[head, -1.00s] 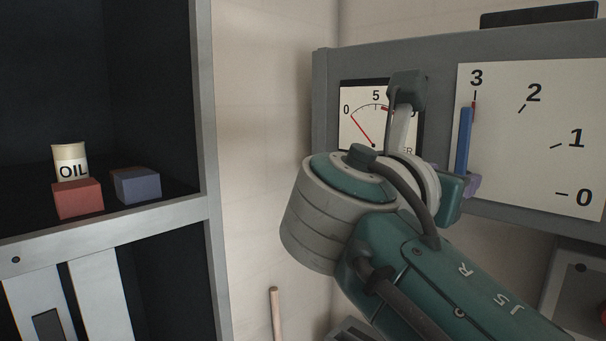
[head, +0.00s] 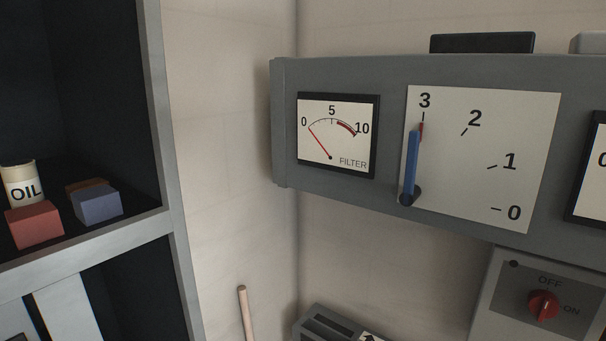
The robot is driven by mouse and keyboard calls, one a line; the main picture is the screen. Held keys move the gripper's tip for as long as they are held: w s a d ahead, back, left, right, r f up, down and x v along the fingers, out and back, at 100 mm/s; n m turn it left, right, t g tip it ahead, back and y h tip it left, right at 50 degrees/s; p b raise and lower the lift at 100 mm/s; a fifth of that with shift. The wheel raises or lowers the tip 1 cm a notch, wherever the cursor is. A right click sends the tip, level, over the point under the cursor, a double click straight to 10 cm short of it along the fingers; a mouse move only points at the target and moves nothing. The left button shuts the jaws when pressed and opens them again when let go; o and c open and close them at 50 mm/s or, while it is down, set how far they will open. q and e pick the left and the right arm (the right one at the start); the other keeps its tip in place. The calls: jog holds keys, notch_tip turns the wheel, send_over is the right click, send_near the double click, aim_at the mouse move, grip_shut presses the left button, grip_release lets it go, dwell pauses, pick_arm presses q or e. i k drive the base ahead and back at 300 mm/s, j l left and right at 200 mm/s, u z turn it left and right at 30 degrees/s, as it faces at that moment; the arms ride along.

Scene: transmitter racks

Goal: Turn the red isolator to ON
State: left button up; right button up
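The red isolator (head: 543,305) is a round red knob on a grey box at the lower right of the head view. Its dark plate (head: 520,285) has OFF printed above the knob and ON to its right. The knob's grip looks roughly upright, towards OFF, but it is small in the picture. The lower part of the box is cut off by the picture's bottom edge. Neither of my grippers is in view, and nothing touches the knob.
Above the box, a grey panel (head: 340,72) carries a FILTER meter (head: 320,140) reading near 0 and a blue lever (head: 411,165) at 3. At left, a shelf (head: 120,240) holds an OIL can (head: 22,188) and several blocks. A pale rod (head: 245,315) stands below centre.

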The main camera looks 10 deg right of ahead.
aim_at(544, 304)
jog(key=k+j+z, duration=0.1)
jog(key=z, duration=1.55)
